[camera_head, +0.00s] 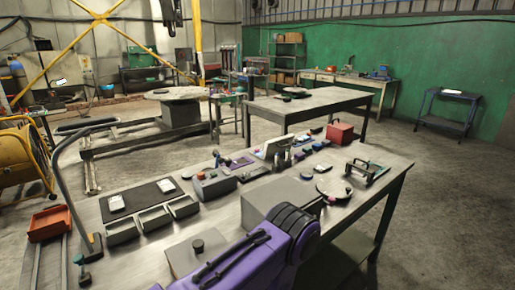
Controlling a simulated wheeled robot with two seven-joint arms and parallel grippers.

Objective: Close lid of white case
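A small whitish case (277,149) stands near the middle of the far side of the workbench. A pale panel on it stands up at a tilt, like a raised lid. Its inside is too small to make out. A purple arm link of mine crosses the bottom centre of the view, well in front of the case. Neither of my grippers can be made out in this view.
The metal workbench (225,222) is crowded. A grey box (270,200), a red box (340,132), a black mat (138,200) and open grey trays (154,219) stand on it. Small items surround the case. Another table (317,102) stands behind, across open floor.

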